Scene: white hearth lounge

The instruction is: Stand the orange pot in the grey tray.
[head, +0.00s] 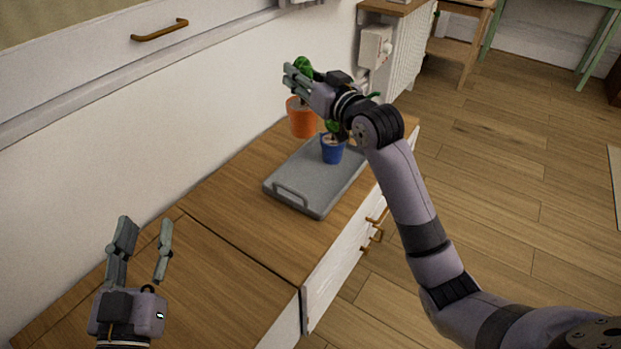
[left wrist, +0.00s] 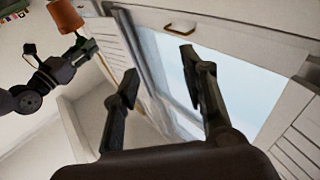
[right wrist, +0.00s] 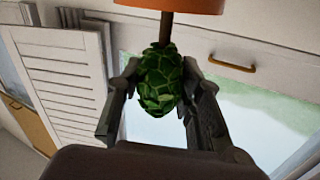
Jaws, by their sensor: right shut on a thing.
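The orange pot (head: 302,118) holds a plant with green foliage (right wrist: 160,80) on a thin stem. My right gripper (head: 300,80) is shut on this foliage, with the pot hanging roughly upright below it. In the head view the pot appears beside the far left edge of the grey tray (head: 290,180); its exact height is hard to tell. The orange pot also shows in the right wrist view (right wrist: 175,4) and left wrist view (left wrist: 66,17). My left gripper (head: 143,240) is open and empty over the near cabinet top.
A blue pot (head: 332,150) with a green plant stands in the tray, close to the orange pot and partly behind my right arm. The tray rests on a wooden cabinet top (head: 225,205) against a white wall. The tray's near part is bare.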

